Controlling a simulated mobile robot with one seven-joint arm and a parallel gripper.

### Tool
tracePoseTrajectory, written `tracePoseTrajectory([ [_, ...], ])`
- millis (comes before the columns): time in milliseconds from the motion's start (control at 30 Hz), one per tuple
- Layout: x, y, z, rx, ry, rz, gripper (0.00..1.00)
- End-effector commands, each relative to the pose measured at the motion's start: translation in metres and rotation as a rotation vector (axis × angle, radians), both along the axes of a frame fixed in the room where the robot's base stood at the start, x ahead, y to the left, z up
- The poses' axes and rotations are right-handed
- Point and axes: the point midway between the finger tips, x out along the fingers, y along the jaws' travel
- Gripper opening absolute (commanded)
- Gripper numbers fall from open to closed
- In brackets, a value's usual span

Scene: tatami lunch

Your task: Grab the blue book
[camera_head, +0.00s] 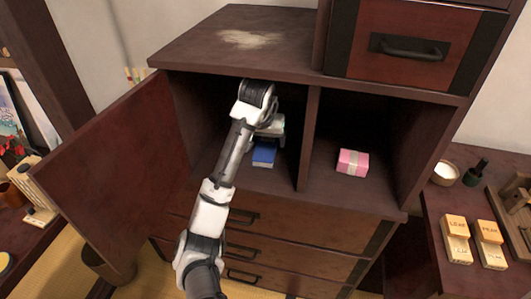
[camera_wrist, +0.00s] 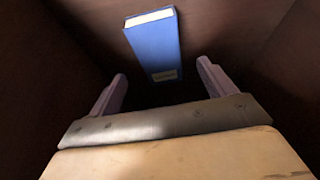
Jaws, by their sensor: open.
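The blue book (camera_head: 264,156) is in the left compartment of the dark wooden cabinet, near its front. In the wrist view the blue book (camera_wrist: 154,45) stands out with its white page edge at the top and a small label at the lower end. My gripper (camera_wrist: 160,88) is open, with one finger on each side of the picture and nothing between them. The book is beyond the fingertips, roughly centred between them and apart from them. In the head view my gripper (camera_head: 268,136) is inside the left compartment close to the book, partly hidden by my arm.
The cabinet door (camera_head: 120,185) is swung open on the left. A divider (camera_head: 309,140) separates the left compartment from the right one, which holds a pink box (camera_head: 352,163). The cabinet top (camera_head: 190,45) is above my arm. Drawers (camera_head: 290,235) are below.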

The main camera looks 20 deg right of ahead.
Motion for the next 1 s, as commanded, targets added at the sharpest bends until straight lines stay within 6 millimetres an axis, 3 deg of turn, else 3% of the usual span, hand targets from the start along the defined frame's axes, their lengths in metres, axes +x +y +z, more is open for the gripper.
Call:
tracePoseTrajectory([
  [167,0.006,-0.004,-0.004,-0.001,0.002,0.001,0.83],
  [500,0.02,-0.011,-0.043,0.0,0.003,0.001,0.83],
  [767,0.021,-0.012,-0.046,-0.001,0.001,0.001,0.83],
  [1000,0.021,-0.012,-0.046,-0.001,0.001,0.001,0.53],
])
